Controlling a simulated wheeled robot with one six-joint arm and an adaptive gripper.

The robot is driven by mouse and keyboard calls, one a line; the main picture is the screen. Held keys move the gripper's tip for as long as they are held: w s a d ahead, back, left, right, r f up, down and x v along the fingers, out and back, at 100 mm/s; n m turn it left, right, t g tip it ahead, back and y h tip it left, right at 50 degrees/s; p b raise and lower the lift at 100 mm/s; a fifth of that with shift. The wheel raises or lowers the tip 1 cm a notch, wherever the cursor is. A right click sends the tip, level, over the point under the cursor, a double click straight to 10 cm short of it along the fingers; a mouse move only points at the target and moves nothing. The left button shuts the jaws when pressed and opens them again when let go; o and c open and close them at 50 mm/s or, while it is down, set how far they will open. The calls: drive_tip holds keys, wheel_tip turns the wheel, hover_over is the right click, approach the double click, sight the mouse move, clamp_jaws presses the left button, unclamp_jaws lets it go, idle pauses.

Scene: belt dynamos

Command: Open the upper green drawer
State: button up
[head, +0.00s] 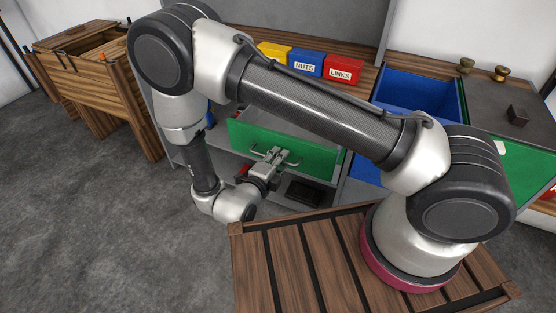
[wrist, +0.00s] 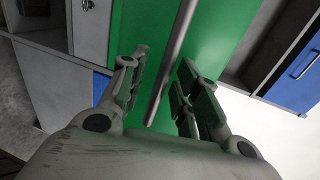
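The green drawer (head: 312,157) has a wide green front with a pale bar handle (head: 255,150). It sits in the grey cabinet under the wooden worktop, partly behind my arm. My gripper (head: 274,157) is at the middle of this front, at the handle. In the wrist view, the green front (wrist: 215,45) fills the middle, and the handle bar (wrist: 174,55) runs between my two fingers. My gripper (wrist: 163,62) is open there, with gaps visible beside the bar.
Yellow, blue "NUTS" (head: 305,65) and red "LINKS" (head: 343,70) bins stand on the worktop. A blue open drawer (head: 415,90) is to the right. A black tray (head: 305,192) lies below the green drawer. A wooden bench (head: 95,85) stands left; open floor (head: 120,220) lies before it.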

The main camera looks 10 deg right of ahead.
drive_tip(key=o, duration=1)
wheel_tip(320, 180, up, 10)
drive_tip(key=shift+r, duration=0.1)
drive_tip(key=c, duration=1)
